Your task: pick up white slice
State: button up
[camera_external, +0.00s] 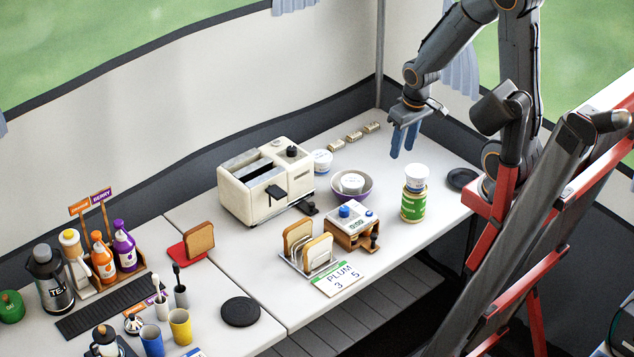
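Two pale bread slices with brown crusts stand upright in a metal rack (290,262). The rear white slice (297,234) is at the rack's left, and the front white slice (318,252) partly covers what is behind it. A browner slice (201,240) stands on a red plate (176,251) farther left. My gripper (403,147) hangs at the upper right with its blue fingers pointing down, above the table's far right part. The fingers show a gap with nothing between them. It is well apart from the rack.
A cream toaster (240,196) stands behind the rack. A wooden box with a blue knob (345,211), a purple-rimmed bowl (367,193) and a green-labelled jar (413,206) lie between my gripper and the rack. A PLUM card (338,279) lies in front. Bottles and cups fill the left.

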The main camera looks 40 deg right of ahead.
jog(key=w+a+f+n+t, duration=0.2)
jog(key=w+n, duration=0.2)
jog(key=w, duration=0.3)
jog(key=n+g+y, duration=0.4)
jog(key=n+y, duration=0.1)
jog(key=n, duration=0.9)
send_over(320, 238)
jog(key=d, duration=0.2)
jog(key=f, duration=1.1)
jog(key=shift+w+f, duration=0.3)
jog(key=shift+f, duration=0.05)
jog(key=shift+s+a+f, duration=0.1)
jog(key=shift+s+f, duration=0.1)
jog(key=shift+f, duration=0.05)
jog(key=shift+h, duration=0.3)
jog(key=b+x, duration=0.2)
jog(key=x, duration=0.5)
jog(key=shift+s+f, duration=0.1)
jog(key=shift+f, duration=0.1)
